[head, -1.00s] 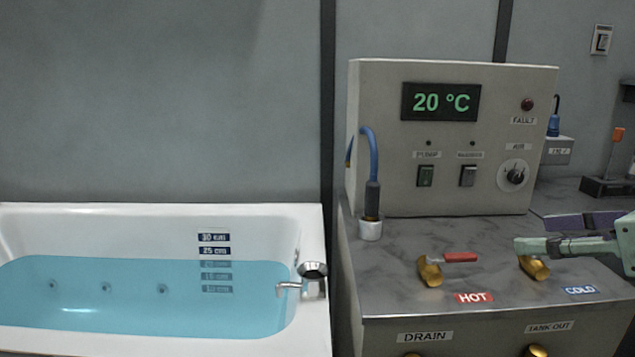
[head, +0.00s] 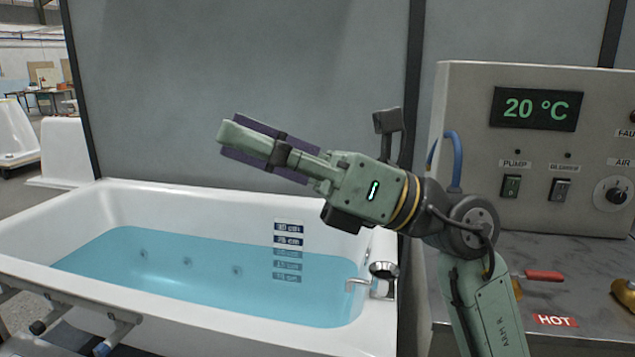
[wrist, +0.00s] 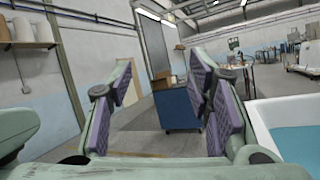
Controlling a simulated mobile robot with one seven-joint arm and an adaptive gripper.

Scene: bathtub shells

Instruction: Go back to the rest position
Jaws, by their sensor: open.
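My gripper (head: 228,141) is raised above the bathtub in the head view, pointing left, with its arm folded up in front of the control panel. In the wrist view my gripper (wrist: 163,100) shows its two purple-padded fingers spread apart, with nothing between them. It touches nothing.
The white bathtub (head: 345,205) holds blue water (head: 190,270), and its rim also shows at right in the wrist view (wrist: 262,125). The control panel (head: 468,105) reads 20 °C. A red-handled valve (head: 543,275) sits on the counter. A blue cabinet (wrist: 176,108) stands across the open floor.

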